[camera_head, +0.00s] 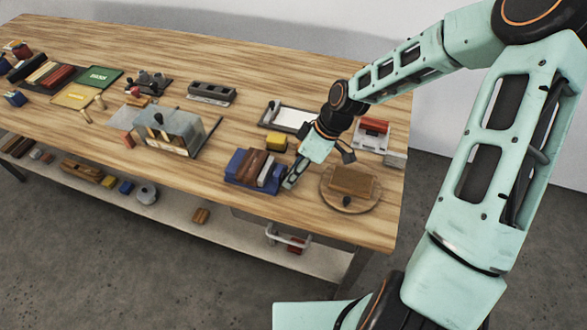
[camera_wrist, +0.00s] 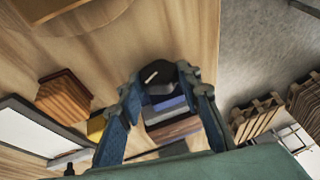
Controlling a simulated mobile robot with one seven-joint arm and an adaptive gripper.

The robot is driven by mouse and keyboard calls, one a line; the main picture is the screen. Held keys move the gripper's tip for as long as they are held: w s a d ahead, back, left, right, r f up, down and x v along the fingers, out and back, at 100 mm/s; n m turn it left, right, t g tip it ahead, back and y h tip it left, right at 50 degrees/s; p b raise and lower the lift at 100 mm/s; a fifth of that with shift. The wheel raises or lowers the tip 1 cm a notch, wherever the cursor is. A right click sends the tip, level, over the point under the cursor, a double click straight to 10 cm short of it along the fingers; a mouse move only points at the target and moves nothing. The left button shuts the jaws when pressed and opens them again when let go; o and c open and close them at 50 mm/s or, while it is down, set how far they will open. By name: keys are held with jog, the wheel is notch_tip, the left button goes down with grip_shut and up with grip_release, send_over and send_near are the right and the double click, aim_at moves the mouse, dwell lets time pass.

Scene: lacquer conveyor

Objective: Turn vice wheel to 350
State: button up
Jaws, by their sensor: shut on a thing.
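The vice (camera_head: 239,165) is a blue body with brown and grey bars, near the front edge of the bench. It also shows between my fingers in the wrist view (camera_wrist: 168,104). Its wheel (camera_wrist: 158,72) is a dark round knob with a white pointer mark, seen in the wrist view. My gripper (camera_wrist: 160,84) is shut on the wheel, with one finger on each side of it. In the head view my gripper (camera_head: 291,181) is at the right end of the vice and hides the wheel. I cannot read any scale numbers.
A round board (camera_head: 330,201) with a wooden block (camera_head: 352,181) lies right of my gripper. A yellow block (camera_head: 276,142) and a framed white panel (camera_head: 292,119) are behind the vice. A shelf (camera_head: 225,225) runs below the bench.

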jog(key=shift+w+f+m+g+y+p, duration=0.15)
jog(key=shift+g+y+p, duration=0.1)
jog(key=shift+g, duration=0.35)
jog(key=shift+w+r+m+g+y+p, duration=0.15)
jog(key=shift+g+y, duration=0.1)
jog(key=shift+g, duration=0.35)
jog(key=shift+d+f+g+y, duration=0.15)
jog(key=shift+g+y, duration=0.25)
jog(key=shift+g, duration=0.3)
jog(key=o, duration=1.2)
jog(key=shift+c, duration=0.2)
jog(key=v, duration=1.2)
jog(key=shift+w+b, duration=0.1)
jog(key=shift+b, duration=0.2)
